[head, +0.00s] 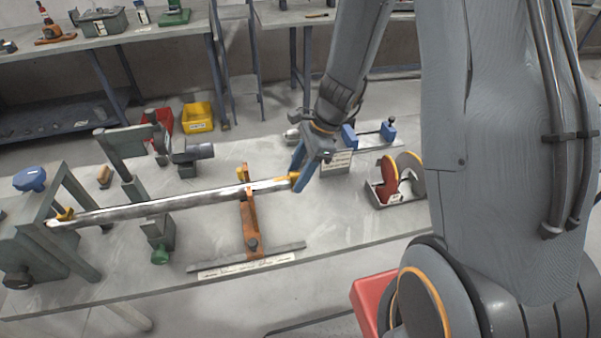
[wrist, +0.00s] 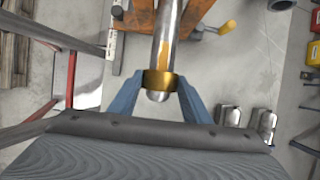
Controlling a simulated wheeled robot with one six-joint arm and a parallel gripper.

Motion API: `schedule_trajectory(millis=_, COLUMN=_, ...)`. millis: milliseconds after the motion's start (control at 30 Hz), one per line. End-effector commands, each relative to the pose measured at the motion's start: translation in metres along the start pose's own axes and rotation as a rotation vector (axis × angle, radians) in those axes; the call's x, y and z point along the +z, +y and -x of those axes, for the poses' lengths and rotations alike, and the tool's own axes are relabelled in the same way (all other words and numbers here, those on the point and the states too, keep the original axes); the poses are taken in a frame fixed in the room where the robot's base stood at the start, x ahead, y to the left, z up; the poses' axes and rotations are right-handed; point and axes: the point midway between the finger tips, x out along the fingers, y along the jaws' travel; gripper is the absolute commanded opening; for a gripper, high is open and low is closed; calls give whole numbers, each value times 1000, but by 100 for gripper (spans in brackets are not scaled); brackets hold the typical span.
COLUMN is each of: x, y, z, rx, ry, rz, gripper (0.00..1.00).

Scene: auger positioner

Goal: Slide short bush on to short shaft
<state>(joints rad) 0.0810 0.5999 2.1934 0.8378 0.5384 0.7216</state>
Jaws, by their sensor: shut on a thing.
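The short bush (wrist: 159,81) is a brass-yellow ring between the blue fingers of my gripper (wrist: 158,85) in the wrist view. My gripper is shut on it. The bush sits around the end of a bright metal shaft (wrist: 168,40), and the shaft's rounded tip shows on the near side of the ring. In the head view the shaft (head: 165,206) lies almost level across the bench, and my gripper (head: 297,178) holds the bush (head: 293,176) at its right end. My fingers partly hide the bush there.
An orange stand (head: 249,222) supports the shaft near its right end. A grey housing (head: 40,230) with a blue knob is at its left end. A grey post clamp (head: 122,155) stands behind the shaft. A disc rack (head: 400,185) stands right of my gripper.

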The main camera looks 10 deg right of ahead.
Motion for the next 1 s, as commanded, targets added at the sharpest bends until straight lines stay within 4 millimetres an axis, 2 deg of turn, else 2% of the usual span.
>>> schedule_trajectory(millis=1000, x=21, y=0, z=-9, rx=0, ry=0, rz=1, gripper=12)
